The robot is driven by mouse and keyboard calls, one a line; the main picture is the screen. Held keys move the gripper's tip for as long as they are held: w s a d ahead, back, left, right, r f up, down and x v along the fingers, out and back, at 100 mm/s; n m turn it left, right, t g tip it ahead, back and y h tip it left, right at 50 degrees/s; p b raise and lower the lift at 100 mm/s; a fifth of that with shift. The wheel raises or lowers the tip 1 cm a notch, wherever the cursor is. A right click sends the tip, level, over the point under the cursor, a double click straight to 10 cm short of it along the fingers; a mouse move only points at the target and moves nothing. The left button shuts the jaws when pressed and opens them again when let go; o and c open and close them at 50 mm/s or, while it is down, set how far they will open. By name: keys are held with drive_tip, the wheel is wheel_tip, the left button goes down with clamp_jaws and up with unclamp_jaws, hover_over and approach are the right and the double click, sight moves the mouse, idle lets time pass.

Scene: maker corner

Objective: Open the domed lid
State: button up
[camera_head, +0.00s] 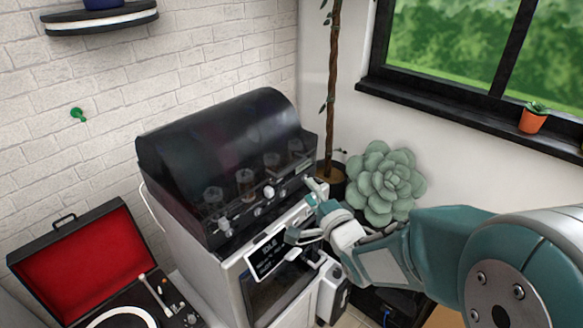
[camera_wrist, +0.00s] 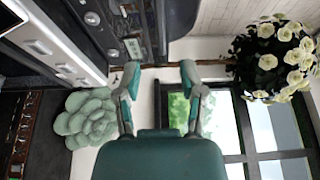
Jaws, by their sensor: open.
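The dark, see-through domed lid (camera_head: 215,135) is shut on top of a white machine (camera_head: 190,245). Several knobs and small cylinders show at its front and through it. My gripper (camera_head: 304,212) is open and empty at the machine's front right, in front of the lid's lower right edge. Its fingers are spread, and I cannot tell whether a fingertip touches the machine. In the wrist view my gripper (camera_wrist: 160,68) points toward the machine's dark front panel (camera_wrist: 105,30), which lies at upper left and is partly cut off.
A display reading IDLE (camera_head: 270,256) is on the machine's front. A red-lined record player (camera_head: 85,265) stands open at left. A large succulent (camera_head: 385,185) and a thin trunk (camera_head: 332,90) are behind my gripper. A wall shelf (camera_head: 100,19) hangs upper left.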

sight(291, 166)
drive_tip(key=x, duration=1)
drive_tip(key=shift+f, duration=0.1)
clamp_jaws()
